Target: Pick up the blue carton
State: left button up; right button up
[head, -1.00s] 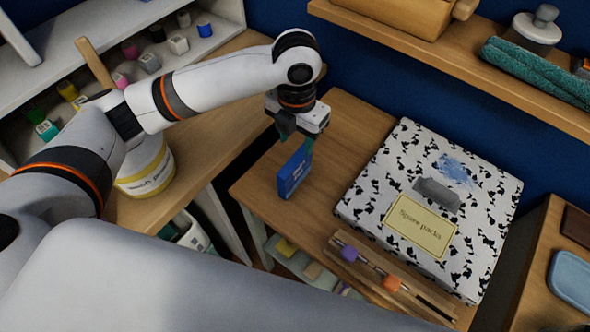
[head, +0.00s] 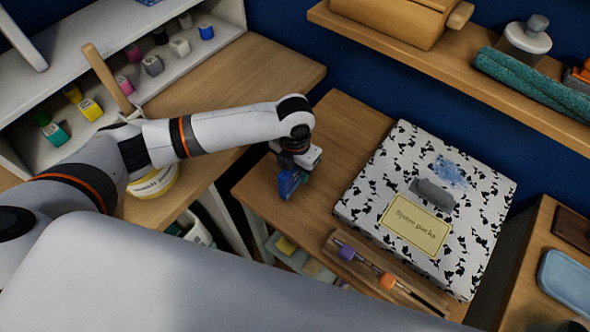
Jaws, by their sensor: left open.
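The blue carton (head: 288,188) stands upright on the small wooden table (head: 350,127), left of the patterned box. My left gripper (head: 291,176) is directly over the carton and low down, with its fingers around the carton's upper part. The gripper is open. It hides the top of the carton, and I cannot tell whether the fingers touch its sides. My right gripper is not in view.
A black-and-white patterned box (head: 397,158) labelled "Spare parts" stands right of the carton. A wooden rack (head: 387,279) with purple and orange pieces lies in front. A wall shelf (head: 440,58) runs behind. Bare tabletop lies behind the carton.

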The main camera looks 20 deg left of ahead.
pick_arm(q)
jog(key=shift+c, duration=0.4)
grip_shut()
